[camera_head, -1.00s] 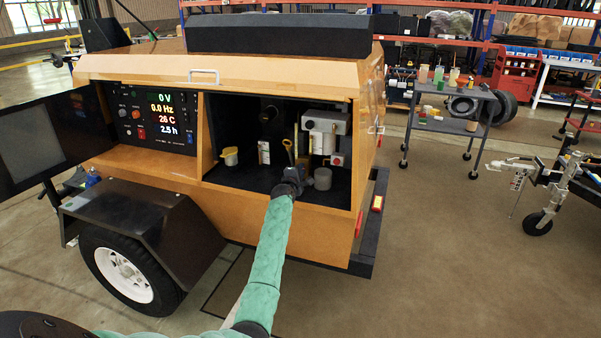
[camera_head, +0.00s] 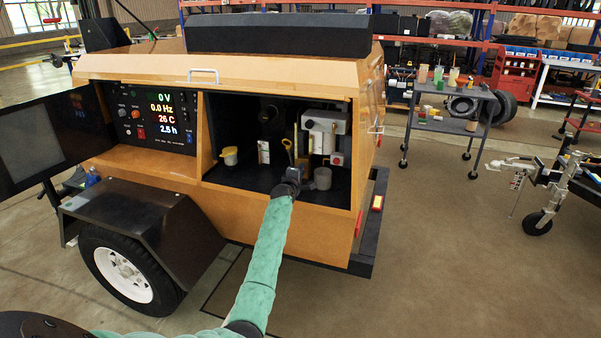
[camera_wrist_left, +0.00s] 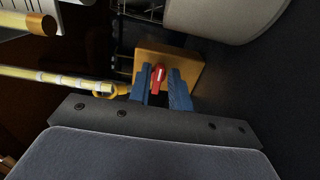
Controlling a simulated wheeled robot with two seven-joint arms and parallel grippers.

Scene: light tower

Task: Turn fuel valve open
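The fuel valve shows in the left wrist view as a small red handle (camera_wrist_left: 158,75) in front of a yellow-brown block (camera_wrist_left: 190,68). My left gripper (camera_wrist_left: 160,80) has its two blue fingers on either side of the red handle, with a visible gap beside it, so it looks open around the handle and not clamped. In the head view my left gripper (camera_head: 291,176) reaches into the open bay of the orange generator (camera_head: 270,212), and the valve itself is hidden there. My right gripper is not in view.
A yellow dipstick-like rod with a ring (camera_wrist_left: 60,80) runs close left of the fingers. In the bay, a grey cylinder (camera_head: 323,178) stands right of the gripper and a yellow cap (camera_head: 230,155) to the left. The control panel (camera_head: 155,118) is lit.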

